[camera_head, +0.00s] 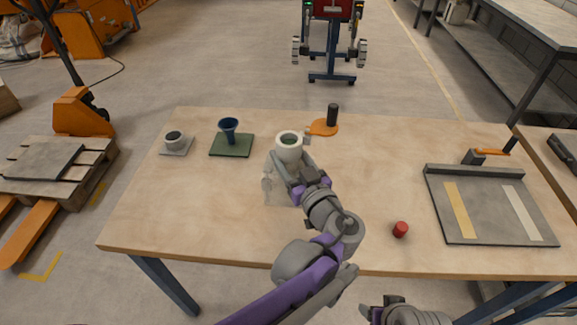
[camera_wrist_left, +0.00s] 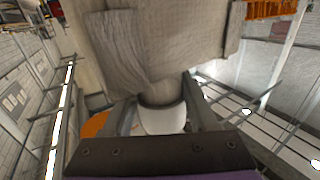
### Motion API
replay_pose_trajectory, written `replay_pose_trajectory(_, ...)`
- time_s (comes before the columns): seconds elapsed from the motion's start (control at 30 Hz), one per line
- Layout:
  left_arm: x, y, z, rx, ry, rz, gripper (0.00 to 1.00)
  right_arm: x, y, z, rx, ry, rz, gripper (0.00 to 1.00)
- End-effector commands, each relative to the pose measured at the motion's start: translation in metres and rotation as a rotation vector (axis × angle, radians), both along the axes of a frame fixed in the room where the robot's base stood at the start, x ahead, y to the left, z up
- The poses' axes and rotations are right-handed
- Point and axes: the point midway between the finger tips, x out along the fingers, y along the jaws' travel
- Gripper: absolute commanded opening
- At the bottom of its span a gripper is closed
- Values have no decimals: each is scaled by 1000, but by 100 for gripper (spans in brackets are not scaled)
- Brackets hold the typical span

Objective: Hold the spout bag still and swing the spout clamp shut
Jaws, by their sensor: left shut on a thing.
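The white spout (camera_head: 289,141), a round collar with a dark opening, stands near the table's middle. It also shows in the left wrist view (camera_wrist_left: 163,117), with grey woven bag fabric (camera_wrist_left: 150,45) beside it. My left gripper (camera_head: 291,158) is shut on the spout, one finger on each side. An orange plate with an upright black handle, seemingly the spout clamp (camera_head: 323,128), lies just behind and right of the spout, swung out from the opening. Orange also shows left of the fingers in the left wrist view. My right gripper (camera_head: 374,312) is at the bottom edge, partly cut off, away from the clamp.
A blue funnel (camera_head: 229,130) on a green plate (camera_head: 232,148) and a grey cup (camera_head: 174,138) stand at the left. A grey tray (camera_head: 491,211) with two strips lies far right. The table (camera_head: 180,215) is clear at front left.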

Motion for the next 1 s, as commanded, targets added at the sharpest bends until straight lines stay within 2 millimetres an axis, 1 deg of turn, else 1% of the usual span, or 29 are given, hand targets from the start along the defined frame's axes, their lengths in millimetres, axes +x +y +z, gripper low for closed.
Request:
replay_pose_trajectory(0.03, 0, 0, 6, 1, -2, 0, 0, 0, 0, 2, 0, 0, 0, 69)
replay_pose_trajectory(0.13, 0, 0, 10, 1, 0, 0, 0, 0, 0, 2, 0, -1, 0, 69)
replay_pose_trajectory(0.47, 0, 0, 10, 2, -1, 1, 0, 0, 0, 2, 0, 0, 0, 69)
replay_pose_trajectory(1.0, 0, 0, -20, 1, 0, 1, 0, -1, 0, -17, 0, 6, 0, 69)
